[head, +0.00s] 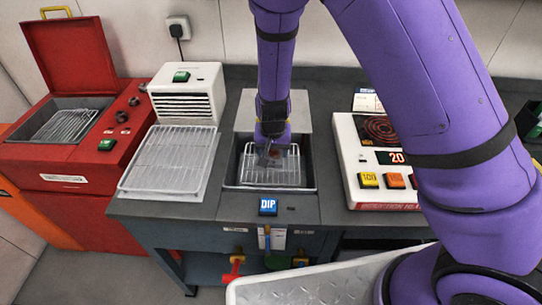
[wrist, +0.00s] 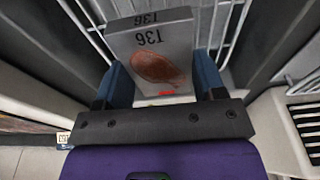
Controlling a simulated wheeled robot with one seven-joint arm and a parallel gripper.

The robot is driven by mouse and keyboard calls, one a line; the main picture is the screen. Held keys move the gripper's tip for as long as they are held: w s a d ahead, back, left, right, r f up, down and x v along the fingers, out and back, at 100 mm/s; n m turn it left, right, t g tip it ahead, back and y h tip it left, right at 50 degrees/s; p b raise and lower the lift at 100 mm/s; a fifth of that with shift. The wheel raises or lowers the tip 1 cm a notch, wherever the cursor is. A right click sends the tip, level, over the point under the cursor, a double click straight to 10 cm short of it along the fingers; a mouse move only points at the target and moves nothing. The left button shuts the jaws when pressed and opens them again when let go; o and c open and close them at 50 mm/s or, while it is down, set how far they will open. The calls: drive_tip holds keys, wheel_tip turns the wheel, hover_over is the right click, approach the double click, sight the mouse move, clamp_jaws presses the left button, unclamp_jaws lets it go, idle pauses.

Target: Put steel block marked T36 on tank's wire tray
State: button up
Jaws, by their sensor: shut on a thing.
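The steel block marked T36 (wrist: 152,48) is held between the two blue fingers of my gripper (wrist: 162,82) in the wrist view. It is a grey block with a brown oval patch on one face, and the marking appears upside down. In the head view my gripper (head: 272,150) points down into the tank (head: 230,178) behind the DIP sign. The tank's wire tray (head: 286,172) lies under and around the gripper; it shows behind the block in the wrist view (wrist: 98,40). I cannot tell whether the block touches the wires.
A wire rack (head: 165,165) stands left of the tank, before a white vented unit (head: 186,92). A red open-lidded box (head: 72,130) is at far left. A white induction heater (head: 350,165) with a lit display stands right of the tank.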

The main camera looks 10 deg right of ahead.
sight(271, 151)
drive_tip(key=shift+w+a, duration=0.15)
drive_tip(key=shift+w, duration=0.25)
drive_tip(key=shift+w+f, duration=0.15)
drive_tip(key=shift+f, duration=1.6)
drive_tip(key=shift+f, duration=0.1)
drive_tip(key=o, duration=1.4)
drive_tip(key=shift+o, duration=0.2)
drive_tip(key=r, duration=0.4)
drive_tip(key=s+r, duration=0.1)
drive_tip(key=r, duration=0.7)
drive_tip(key=shift+s+a, duration=0.2)
drive_tip(key=shift+s, duration=0.2)
drive_tip(key=shift+r, duration=0.1)
